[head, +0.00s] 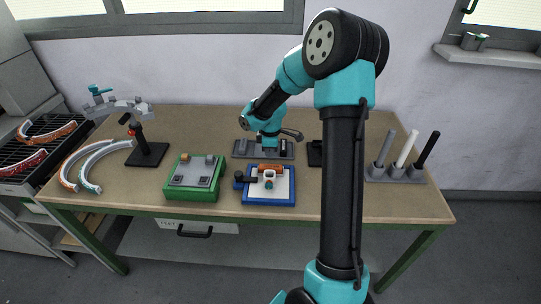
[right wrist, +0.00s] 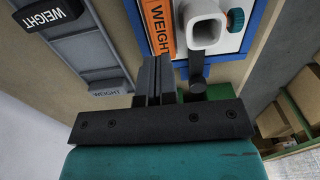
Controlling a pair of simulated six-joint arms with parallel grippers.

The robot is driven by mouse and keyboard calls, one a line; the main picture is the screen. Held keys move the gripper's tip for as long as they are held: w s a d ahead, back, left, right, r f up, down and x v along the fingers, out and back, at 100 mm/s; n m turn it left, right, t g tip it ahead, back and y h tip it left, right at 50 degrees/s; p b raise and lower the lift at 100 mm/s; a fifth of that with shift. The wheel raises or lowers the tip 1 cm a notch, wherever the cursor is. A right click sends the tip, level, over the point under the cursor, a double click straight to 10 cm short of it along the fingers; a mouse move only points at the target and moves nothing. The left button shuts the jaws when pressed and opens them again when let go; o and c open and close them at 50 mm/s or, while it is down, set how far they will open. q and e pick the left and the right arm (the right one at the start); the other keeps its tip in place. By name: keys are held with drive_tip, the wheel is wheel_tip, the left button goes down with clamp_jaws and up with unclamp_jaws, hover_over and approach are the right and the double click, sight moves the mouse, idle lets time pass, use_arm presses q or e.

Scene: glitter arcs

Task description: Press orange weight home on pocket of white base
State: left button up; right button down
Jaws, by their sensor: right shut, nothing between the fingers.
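The white base (head: 281,190) sits in a blue frame (head: 268,203) near the table's front edge. It also shows at the top of the right wrist view (right wrist: 226,42), with a white square tube (right wrist: 204,22) on it. The orange weight (right wrist: 158,24), lettered WEIGHT, lies beside the tube at the base; whether it is fully down in a pocket I cannot tell. In the head view, orange (head: 268,166) shows at the base's back edge. My right gripper (right wrist: 152,78) is shut and empty, close to the orange weight's end. My left gripper is out of view.
A grey tray (right wrist: 85,55) with black and grey weights lies behind the base. A green box (head: 193,195) stands to its left. A rack with grey, white and black rods (head: 396,174) is at right. Curved tubes (head: 84,160) lie at left beside a black stand (head: 147,153).

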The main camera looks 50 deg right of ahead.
drive_tip(key=shift+r, duration=1.05)
